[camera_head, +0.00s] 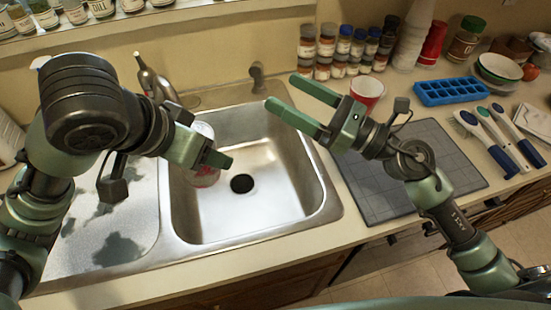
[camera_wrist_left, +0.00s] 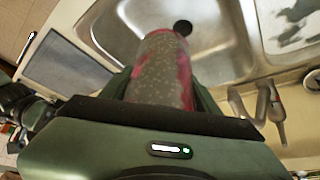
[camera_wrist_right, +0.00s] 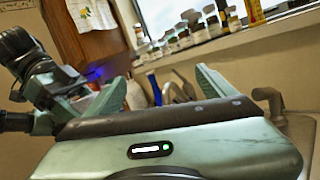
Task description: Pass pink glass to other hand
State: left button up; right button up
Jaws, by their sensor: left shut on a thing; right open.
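A pinkish, speckled, see-through glass (camera_wrist_left: 160,70) is between the fingers of my left gripper (camera_wrist_left: 160,85). In the head view the glass (camera_head: 205,178) shows partly behind the left gripper (camera_head: 215,160), over the left part of the sink basin. My left gripper is shut on it. My right gripper (camera_head: 290,103) is open and empty, over the right back rim of the sink, its fingers pointing left and apart from the glass. In the right wrist view its spread fingers (camera_wrist_right: 165,85) have nothing between them.
The sink (camera_head: 245,205) is empty around its drain. A dark grey mat (camera_head: 430,180) lies right of it. A red cup (camera_head: 367,90), blue ice tray (camera_head: 452,91) and brushes (camera_head: 495,125) stand or lie farther right. Spice jars (camera_head: 340,50) line the back. A faucet (camera_head: 257,75) stands behind the sink.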

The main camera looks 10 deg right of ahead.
jog(key=s+a+f+n+g+y, duration=0.1)
jog(key=s+a+f+n+g, duration=0.1)
jog(key=s+a+n+g, duration=0.3)
jog(key=s+f+n+g, duration=0.1)
jog(key=s+n+g, duration=0.15)
jog(key=s, duration=0.45)
jog(key=shift+m, duration=0.55)
jog(key=x, duration=1.2)
jog(key=shift+w+a+f, duration=0.1)
jog(key=shift+w, duration=0.1)
jog(key=c, duration=1.2)
jog(key=o, duration=1.2)
